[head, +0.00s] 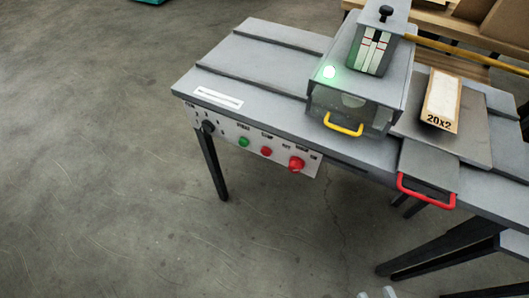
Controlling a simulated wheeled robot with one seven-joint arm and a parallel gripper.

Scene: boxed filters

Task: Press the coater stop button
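The coater's control panel (225,137) is a white strip on the front edge of the grey table. It carries a black knob (208,127), a green button (243,141), a small red button (266,151) and a larger red button (297,164). The labels above are small and blurred; the one over the small red button seems to read STOP. The tips of my gripper (377,294) show as two pale pieces at the bottom edge, with a gap between them. They are below and right of the panel, apart from it. The rest of my gripper is out of frame.
The grey coater table (250,55) bears a housing with a lit green lamp (329,72) and yellow handle (343,125). A box marked 20x2 (440,100) and a red handle (427,192) are to the right. The floor before the panel is clear.

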